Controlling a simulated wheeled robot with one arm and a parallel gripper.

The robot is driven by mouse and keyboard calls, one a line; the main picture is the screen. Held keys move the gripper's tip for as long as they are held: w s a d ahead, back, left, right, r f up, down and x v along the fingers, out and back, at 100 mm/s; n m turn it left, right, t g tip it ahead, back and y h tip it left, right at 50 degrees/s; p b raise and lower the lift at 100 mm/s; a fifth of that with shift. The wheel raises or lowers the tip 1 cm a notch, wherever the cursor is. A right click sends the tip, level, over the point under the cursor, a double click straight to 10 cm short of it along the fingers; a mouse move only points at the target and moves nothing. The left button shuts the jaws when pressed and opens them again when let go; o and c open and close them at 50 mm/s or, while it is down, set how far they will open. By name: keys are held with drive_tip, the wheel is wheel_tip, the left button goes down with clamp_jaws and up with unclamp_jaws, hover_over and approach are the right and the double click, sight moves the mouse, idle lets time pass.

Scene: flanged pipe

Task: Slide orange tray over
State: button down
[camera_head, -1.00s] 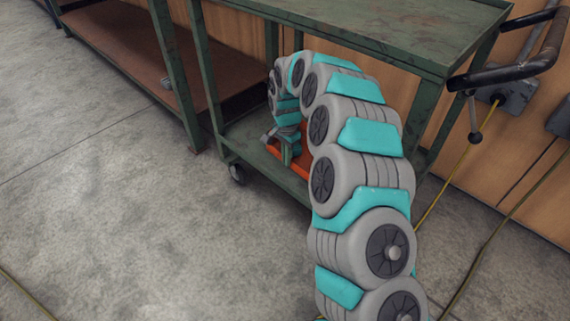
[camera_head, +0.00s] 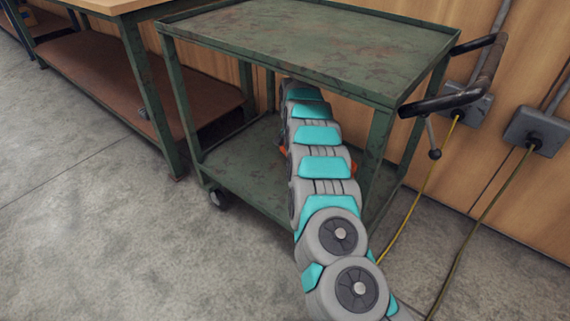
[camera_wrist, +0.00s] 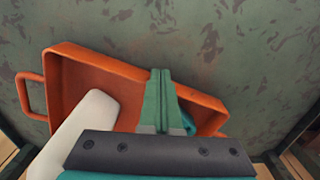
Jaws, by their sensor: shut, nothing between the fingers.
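The orange tray (camera_wrist: 105,72) lies on the green cart's lower shelf (camera_head: 240,175). In the wrist view it sits at an angle, with a loop handle (camera_wrist: 30,95) at its left end. A white object (camera_wrist: 85,125) and a small teal piece (camera_wrist: 188,123) show within its outline. In the head view only a sliver of the tray (camera_head: 354,170) shows beside my arm. My gripper (camera_wrist: 160,73) has its green fingers together and empty, over the tray, with the tips at its far rim. I cannot tell whether they touch it. My arm hides the gripper in the head view.
The cart's top (camera_head: 310,40) is above my arm, with a front right leg (camera_head: 378,150) close to the arm's right. A workbench (camera_head: 90,50) stands to the left. Cables (camera_head: 425,185) hang at the right. The shelf's left part is clear.

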drive_tip(key=shift+w+d, duration=0.65)
drive_tip(key=shift+w, duration=0.05)
wheel_tip(320, 180, up, 8)
drive_tip(key=shift+f+p, duration=0.15)
drive_tip(key=shift+p, duration=0.2)
